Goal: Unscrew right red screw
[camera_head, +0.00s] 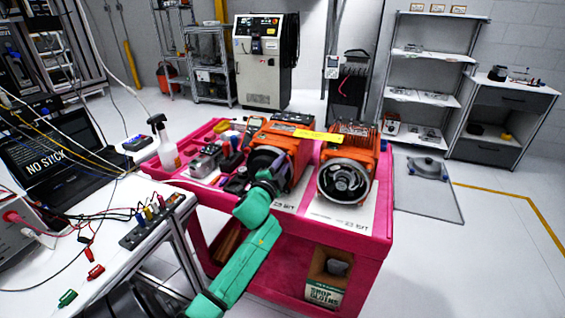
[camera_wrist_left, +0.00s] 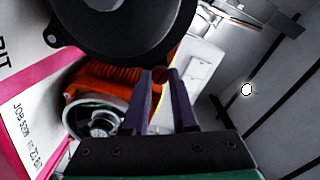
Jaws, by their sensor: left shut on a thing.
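Two orange servo motors stand on a pink cart (camera_head: 330,222). The left motor (camera_head: 301,160) has a dark round end, partly hidden by my left arm. The right motor (camera_head: 377,163) shows an open round metal face. In the left wrist view, a large black round cover (camera_wrist_left: 115,28) fills the top. My left gripper (camera_head: 281,166) is at the left motor's front. In the wrist view its purple fingers (camera_wrist_left: 160,78) are shut on a small red screw (camera_wrist_left: 160,73) beside the black cover, mostly hidden between the tips. My right gripper is not in view.
Small tools and metal parts (camera_head: 205,161) and a spray bottle (camera_head: 167,150) crowd the cart's left side. A white bench (camera_head: 110,225) with cables and a laptop (camera_head: 50,155) stands left.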

